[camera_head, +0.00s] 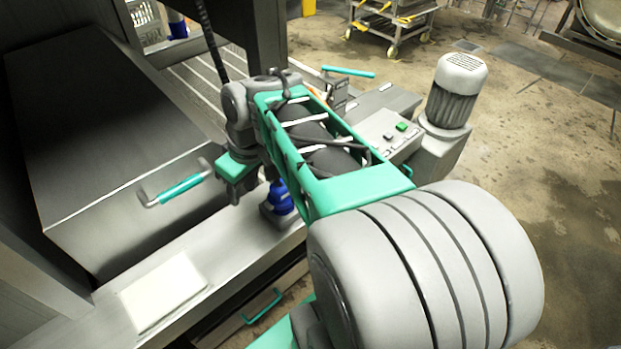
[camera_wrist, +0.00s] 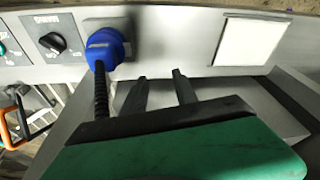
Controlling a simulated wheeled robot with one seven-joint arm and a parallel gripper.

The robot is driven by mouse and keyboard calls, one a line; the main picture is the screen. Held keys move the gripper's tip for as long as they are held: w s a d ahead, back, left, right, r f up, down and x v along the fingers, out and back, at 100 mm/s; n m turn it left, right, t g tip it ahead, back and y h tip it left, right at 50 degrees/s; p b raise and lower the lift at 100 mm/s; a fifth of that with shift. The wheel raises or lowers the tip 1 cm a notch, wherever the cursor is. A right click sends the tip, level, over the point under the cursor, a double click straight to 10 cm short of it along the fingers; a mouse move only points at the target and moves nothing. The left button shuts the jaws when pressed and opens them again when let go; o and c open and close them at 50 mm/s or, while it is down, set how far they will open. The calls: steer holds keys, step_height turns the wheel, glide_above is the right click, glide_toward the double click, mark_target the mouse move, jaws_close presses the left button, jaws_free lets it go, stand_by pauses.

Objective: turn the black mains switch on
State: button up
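The black mains switch (camera_wrist: 54,42) is a rotary knob on a grey plate at the upper left of the wrist view. Its setting is too small to read. In the head view it does not show; my arm covers that part of the panel. My gripper (camera_wrist: 160,86) has two dark fingers apart with nothing between them. The fingers are to the right of the switch and below it in the wrist view, not touching it. In the head view my gripper (camera_head: 236,192) hangs above the ledge, left of the blue plug.
A blue plug (camera_wrist: 104,47) with a black cable sits between the switch and my fingers; it also shows in the head view (camera_head: 281,197). A white plate (camera_wrist: 243,38) is to its right. A teal door handle (camera_head: 180,188) stands out left of my gripper.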

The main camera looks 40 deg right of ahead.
steer(key=s+d+f+n+y+b, duration=0.1)
steer(key=s+d+f+n, duration=0.15)
steer(key=d, duration=0.95)
steer(key=s+d+f+n+y, duration=0.15)
steer(key=d+n, duration=0.25)
steer(key=d, duration=0.8)
steer(key=x, duration=0.2)
steer(key=b+x, duration=0.1)
steer(key=x, duration=0.2)
steer(key=w+x, duration=0.1)
steer(key=x, duration=0.2)
steer(key=shift+d+r+b, duration=0.15)
steer(key=shift+b, duration=0.2)
jaws_close()
steer(key=shift+d+h, duration=0.15)
steer(key=shift+h, duration=0.1)
